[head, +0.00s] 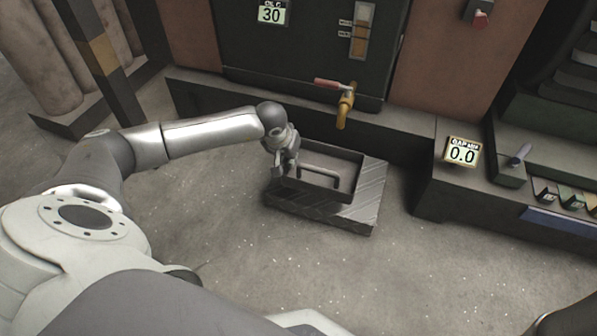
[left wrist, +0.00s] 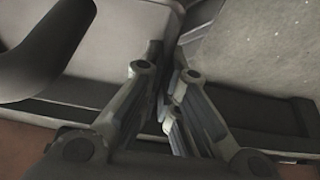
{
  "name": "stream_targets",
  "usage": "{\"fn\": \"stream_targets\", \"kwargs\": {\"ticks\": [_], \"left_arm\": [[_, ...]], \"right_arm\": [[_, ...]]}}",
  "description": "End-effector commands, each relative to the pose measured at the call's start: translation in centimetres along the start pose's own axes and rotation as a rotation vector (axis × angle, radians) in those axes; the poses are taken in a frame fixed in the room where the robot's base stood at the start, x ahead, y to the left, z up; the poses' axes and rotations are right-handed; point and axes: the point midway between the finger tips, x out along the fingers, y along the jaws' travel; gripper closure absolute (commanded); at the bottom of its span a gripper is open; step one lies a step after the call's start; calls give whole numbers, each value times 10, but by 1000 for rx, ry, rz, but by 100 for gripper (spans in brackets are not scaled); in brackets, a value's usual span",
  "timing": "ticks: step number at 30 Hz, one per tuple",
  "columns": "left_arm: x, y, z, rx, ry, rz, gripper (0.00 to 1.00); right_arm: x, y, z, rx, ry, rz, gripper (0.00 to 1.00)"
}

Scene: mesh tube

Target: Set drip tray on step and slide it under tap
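The brass tap (head: 345,108) with a red lever is behind and above the tray. My left gripper (head: 287,168) is at the tray's left end. In the left wrist view its fingers (left wrist: 170,75) close around a thin wall, apparently the tray's side. My right gripper is out of view.
A dark cabinet base (head: 395,138) runs behind the step. A raised block with a 0.0 display (head: 461,152) stands to the right, beside a small lever (head: 519,155). A striped post (head: 98,50) is at left. The floor in front is clear.

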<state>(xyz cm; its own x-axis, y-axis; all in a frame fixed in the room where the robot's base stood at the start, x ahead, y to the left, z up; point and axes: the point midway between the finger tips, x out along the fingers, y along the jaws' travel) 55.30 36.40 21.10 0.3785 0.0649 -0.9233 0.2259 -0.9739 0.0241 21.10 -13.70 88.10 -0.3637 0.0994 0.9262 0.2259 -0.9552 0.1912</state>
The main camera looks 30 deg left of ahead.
Motion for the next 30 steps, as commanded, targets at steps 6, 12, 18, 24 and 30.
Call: {"fn": "stream_targets", "kwargs": {"ticks": [6,12,18,24,30], "left_arm": [[46,2,-14,-3,1,3,100],[64,1,-22,-1,2,3,100],[70,1,-25,-1,2,2,100],[90,1,-23,-1,1,2,100],[106,1,-16,-1,2,3,100]], "right_arm": [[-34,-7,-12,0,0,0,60],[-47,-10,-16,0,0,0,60],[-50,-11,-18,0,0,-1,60],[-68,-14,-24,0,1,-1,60],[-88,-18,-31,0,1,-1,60]]}}
